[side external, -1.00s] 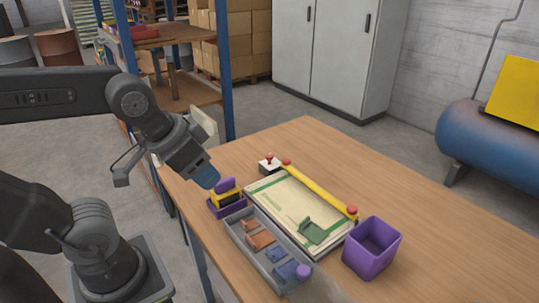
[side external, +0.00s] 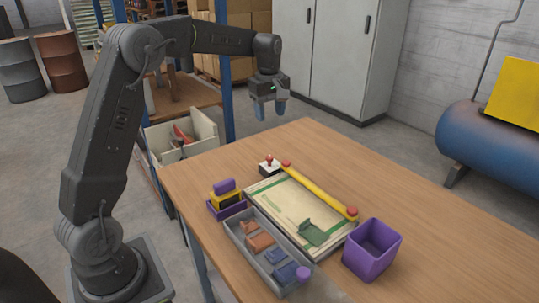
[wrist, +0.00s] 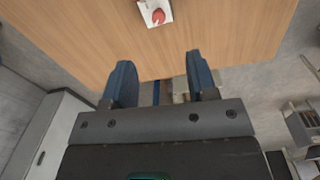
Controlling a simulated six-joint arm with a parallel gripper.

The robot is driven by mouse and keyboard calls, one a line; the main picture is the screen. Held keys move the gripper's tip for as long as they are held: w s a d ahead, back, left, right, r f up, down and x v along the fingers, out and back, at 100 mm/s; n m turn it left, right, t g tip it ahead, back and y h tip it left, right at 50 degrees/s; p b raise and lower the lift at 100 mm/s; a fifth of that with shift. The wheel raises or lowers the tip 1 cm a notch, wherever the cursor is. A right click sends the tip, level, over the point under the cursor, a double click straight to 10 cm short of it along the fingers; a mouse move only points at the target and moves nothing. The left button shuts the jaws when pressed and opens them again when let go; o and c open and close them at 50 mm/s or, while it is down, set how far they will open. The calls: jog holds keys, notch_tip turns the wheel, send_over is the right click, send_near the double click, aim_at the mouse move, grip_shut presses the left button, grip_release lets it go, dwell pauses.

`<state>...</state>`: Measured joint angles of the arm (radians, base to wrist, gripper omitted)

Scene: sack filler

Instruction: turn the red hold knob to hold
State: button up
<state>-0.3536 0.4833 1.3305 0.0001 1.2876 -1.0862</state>
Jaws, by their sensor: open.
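The red hold knob (side external: 269,157) sits on a small white and dark box (side external: 270,168) at the far left corner of the board on the table. In the wrist view the red knob (wrist: 158,16) shows at the top edge on its white base, beyond my fingertips. My gripper (side external: 270,108) is open and empty, with blue fingers pointing down. It is raised near the table's far edge, apart from the knob. In the wrist view my gripper (wrist: 160,72) has a clear gap between its fingers. The knob's pointer and any hold marking are too small to read.
A board (side external: 290,205) with a yellow bar (side external: 320,190) lies beside the knob box. A grey tray (side external: 237,236) of parts, a purple bin (side external: 372,248) and a purple and yellow holder (side external: 226,198) stand nearby. The right side of the table (side external: 440,220) is clear.

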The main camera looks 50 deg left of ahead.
aim_at(269, 157)
jog(key=shift+n, duration=0.8)
jog(key=f, duration=0.5)
jog(key=w+a+f, duration=0.1)
jog(key=f, duration=0.4)
jog(key=a+f, duration=0.1)
jog(key=f, duration=0.5)
jog(key=shift+w+a+f, duration=0.1)
jog(key=shift+w+a, duration=0.05)
jog(key=shift+w, duration=0.15)
jog(key=shift+c, duration=0.4)
jog(key=c, duration=0.8)
jog(key=shift+c, duration=0.2)
